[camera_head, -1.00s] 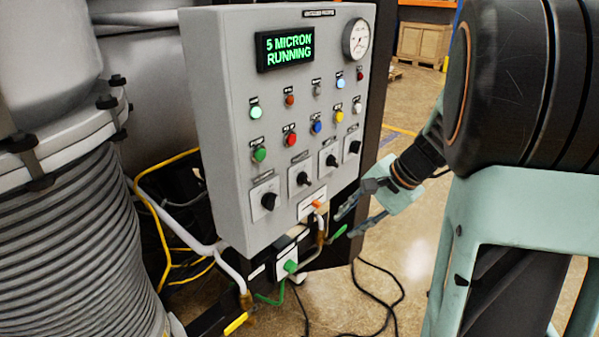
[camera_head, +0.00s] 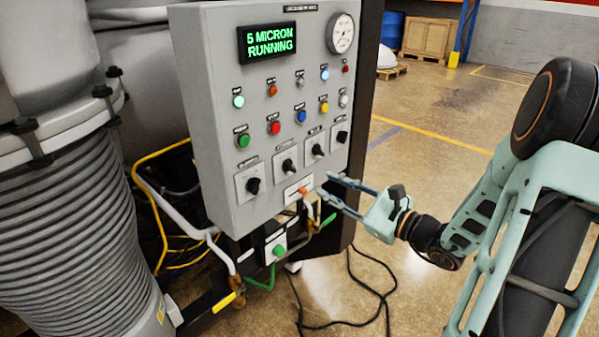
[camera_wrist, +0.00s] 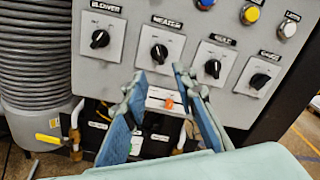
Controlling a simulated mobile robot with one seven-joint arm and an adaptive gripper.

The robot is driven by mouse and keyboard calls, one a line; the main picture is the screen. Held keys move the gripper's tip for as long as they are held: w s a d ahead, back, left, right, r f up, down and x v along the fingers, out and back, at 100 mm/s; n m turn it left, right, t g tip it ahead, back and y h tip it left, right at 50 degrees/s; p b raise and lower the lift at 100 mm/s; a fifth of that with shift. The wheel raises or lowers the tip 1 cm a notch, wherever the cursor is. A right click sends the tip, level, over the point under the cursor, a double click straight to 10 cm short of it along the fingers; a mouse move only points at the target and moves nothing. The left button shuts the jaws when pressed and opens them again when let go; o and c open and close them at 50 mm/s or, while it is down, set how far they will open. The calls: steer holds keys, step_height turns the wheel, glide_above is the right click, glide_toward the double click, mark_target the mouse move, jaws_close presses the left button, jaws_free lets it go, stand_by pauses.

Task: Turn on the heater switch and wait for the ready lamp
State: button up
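The heater switch (camera_wrist: 159,54) is a black rotary knob on a white plate labelled HEATER, second from left in the knob row. It also shows in the head view (camera_head: 288,166). My gripper (camera_head: 325,188) is open and empty in front of the panel's lower right part. In the wrist view its two blue-padded fingers (camera_wrist: 158,82) are spread just below the heater knob, apart from it. Several lamps and buttons sit above the knobs; a pale green one (camera_head: 238,101) and a blue one (camera_head: 325,75) look bright. Their labels are too small to read, so I cannot tell the ready lamp.
The grey control panel (camera_head: 215,150) has a green display (camera_head: 267,42) reading "5 MICRON RUNNING" and a round gauge (camera_head: 341,33). Below hang pipes with a yellow-handled valve (camera_head: 224,301). A ribbed grey bellows (camera_head: 70,230) stands left. Black cables (camera_head: 350,318) lie on the floor.

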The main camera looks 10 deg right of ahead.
mark_target(294, 168)
steer(key=x, duration=1)
steer(key=shift+w+a, duration=0.15)
steer(key=shift+w, duration=0.05)
jaws_close()
